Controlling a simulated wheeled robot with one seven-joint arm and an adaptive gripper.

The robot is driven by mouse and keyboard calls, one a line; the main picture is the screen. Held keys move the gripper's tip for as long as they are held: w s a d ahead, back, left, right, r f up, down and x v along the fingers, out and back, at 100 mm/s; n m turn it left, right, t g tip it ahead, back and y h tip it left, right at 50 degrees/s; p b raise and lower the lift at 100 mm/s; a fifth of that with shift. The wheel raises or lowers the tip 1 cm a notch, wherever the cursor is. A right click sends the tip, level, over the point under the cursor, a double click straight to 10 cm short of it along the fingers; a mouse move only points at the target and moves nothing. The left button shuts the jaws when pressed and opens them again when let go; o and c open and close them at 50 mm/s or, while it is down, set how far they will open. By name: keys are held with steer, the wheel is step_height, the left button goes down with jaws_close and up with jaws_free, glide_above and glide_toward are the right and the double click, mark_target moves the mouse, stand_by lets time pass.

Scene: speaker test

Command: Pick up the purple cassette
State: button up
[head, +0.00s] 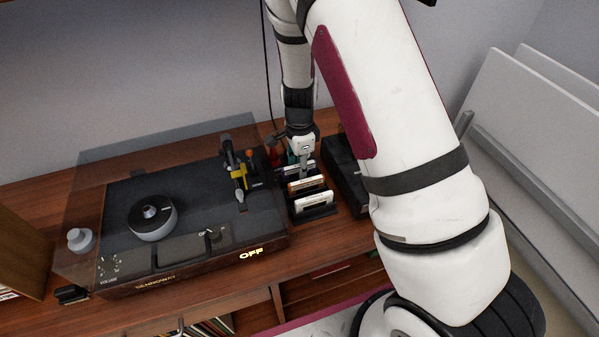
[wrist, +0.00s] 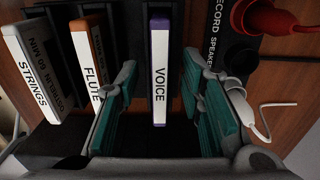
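The purple cassette (wrist: 160,60), labelled VOICE on a white spine, stands upright in a dark rack at the middle of the wrist view. My gripper (wrist: 158,90) is open, with one teal-padded finger on each side of this cassette. Gaps show between the pads and the cassette, so it is not clamped. The left finger overlaps the orange FLUTE cassette (wrist: 90,60) in the picture; I cannot tell if they touch. In the head view my gripper (head: 303,165) points down over the back of the rack and mostly hides the purple cassette.
A white STRINGS cassette (wrist: 30,75) stands at the left of the rack. A turntable (head: 180,215) with a clear cover is left of the rack (head: 318,213). A black box (head: 346,170) is close on the right. A red plug (wrist: 270,18) and white cable lie right of the fingers.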

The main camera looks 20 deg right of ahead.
jaws_close()
step_height(320, 180, up, 10)
stand_by(0.8)
